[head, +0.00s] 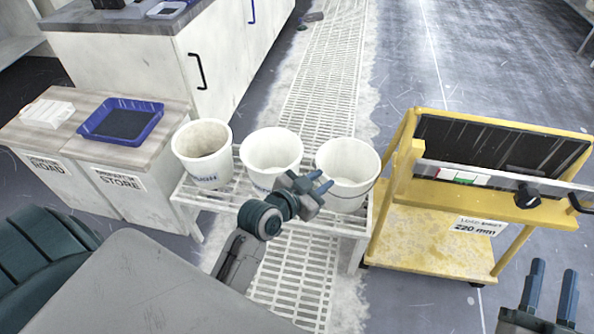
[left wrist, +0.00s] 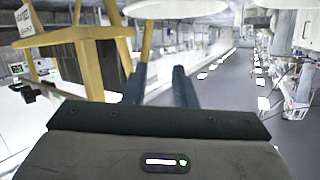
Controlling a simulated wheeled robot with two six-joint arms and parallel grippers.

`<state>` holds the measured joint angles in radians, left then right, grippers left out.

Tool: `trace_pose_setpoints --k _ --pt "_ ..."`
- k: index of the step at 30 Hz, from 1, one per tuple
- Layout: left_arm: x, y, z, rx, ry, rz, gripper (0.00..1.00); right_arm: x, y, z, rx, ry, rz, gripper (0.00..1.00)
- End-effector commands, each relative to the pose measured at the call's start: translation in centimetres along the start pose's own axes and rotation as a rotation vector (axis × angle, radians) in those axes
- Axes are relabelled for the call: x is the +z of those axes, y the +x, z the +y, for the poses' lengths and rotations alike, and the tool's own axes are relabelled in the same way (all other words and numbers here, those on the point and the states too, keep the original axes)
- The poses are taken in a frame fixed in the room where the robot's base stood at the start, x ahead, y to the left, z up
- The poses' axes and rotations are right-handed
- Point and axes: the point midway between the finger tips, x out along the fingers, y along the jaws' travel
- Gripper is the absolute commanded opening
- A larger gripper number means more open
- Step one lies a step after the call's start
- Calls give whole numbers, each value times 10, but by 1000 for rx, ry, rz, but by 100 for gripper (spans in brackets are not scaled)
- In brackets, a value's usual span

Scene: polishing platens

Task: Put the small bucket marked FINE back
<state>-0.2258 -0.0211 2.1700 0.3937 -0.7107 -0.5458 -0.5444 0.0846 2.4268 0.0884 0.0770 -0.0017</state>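Three white buckets stand in a row on a white slatted rack (head: 215,195): a left one (head: 190,170), a middle one (head: 262,160) and a right one (head: 345,160) with a thin wire handle. The left and middle ones carry blue lettering too small to read; I cannot tell which is marked FINE. My left gripper (head: 321,181) is open and empty, in front of the right bucket and overlapping its near wall in the head view. Its fingers stand apart in the left wrist view (left wrist: 160,78), below pale round shapes. My right gripper (head: 554,272) is open and empty at bottom right.
A yellow cart (head: 420,240) with a dark panel stands right of the rack. At left, a low cabinet (head: 135,190) marked STORE carries a blue tray (head: 121,122). A taller white cabinet (head: 200,70) stands behind.

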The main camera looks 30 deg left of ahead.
Motion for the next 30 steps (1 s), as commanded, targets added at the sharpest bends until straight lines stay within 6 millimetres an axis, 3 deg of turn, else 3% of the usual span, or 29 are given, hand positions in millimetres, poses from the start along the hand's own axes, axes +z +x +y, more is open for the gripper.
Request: trace_pose_setpoints --k 3,6,12,17,30 --pt "-22 -47 -25 -152 -57 171 25 0 0 0 0 0 1 36" --pt "-49 -88 -36 -227 -92 341 25 0 0 0 0 0 1 36" --pt "-92 -149 -38 -252 -130 594 25 0 0 0 0 0 1 36" --pt "-102 -164 -36 -246 -137 658 25 0 0 0 0 0 1 36" --pt "-102 -163 -36 -247 -137 657 25 0 0 0 0 0 2 36"
